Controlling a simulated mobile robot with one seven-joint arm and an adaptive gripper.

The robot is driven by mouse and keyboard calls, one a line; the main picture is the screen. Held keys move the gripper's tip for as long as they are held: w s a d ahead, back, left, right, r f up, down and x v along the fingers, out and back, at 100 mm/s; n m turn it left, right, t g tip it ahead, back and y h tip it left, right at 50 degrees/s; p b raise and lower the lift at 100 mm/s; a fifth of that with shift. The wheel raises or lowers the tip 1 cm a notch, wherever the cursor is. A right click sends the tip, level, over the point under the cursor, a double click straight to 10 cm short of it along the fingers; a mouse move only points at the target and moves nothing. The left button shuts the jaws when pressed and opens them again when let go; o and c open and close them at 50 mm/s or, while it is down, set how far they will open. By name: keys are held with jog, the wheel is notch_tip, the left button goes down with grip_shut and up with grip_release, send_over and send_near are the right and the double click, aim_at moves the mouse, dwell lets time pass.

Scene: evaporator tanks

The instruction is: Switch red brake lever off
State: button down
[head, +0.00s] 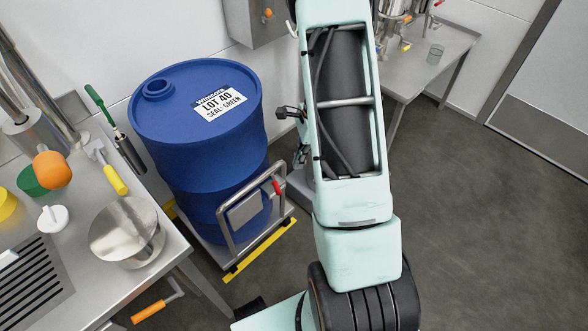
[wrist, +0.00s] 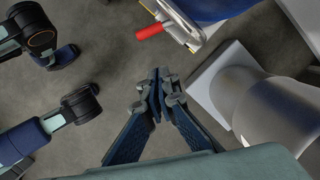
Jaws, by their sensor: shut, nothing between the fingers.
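The red brake lever (head: 277,188) sits on the right side of the metal push frame (head: 229,243) of a wheeled drum dolly. It also shows in the wrist view (wrist: 150,31), near the top, as a red grip beside a metal bracket. My gripper (wrist: 160,74) is shut and empty in the wrist view. Its fingertips are below the lever in the picture, with a gap between them, not touching. In the head view I cannot clearly make out the gripper; my arm covers the middle of the picture.
A blue drum (head: 190,135) stands on the dolly. A steel bench (head: 150,285) on the left holds a pot and tools; an orange-handled crank (head: 149,312) sticks out at its front. Another steel table (head: 450,45) stands behind right. Open floor (head: 480,230) lies to the right.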

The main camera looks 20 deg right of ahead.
jog(key=shift+v, duration=1.65)
jog(key=shift+w, duration=0.1)
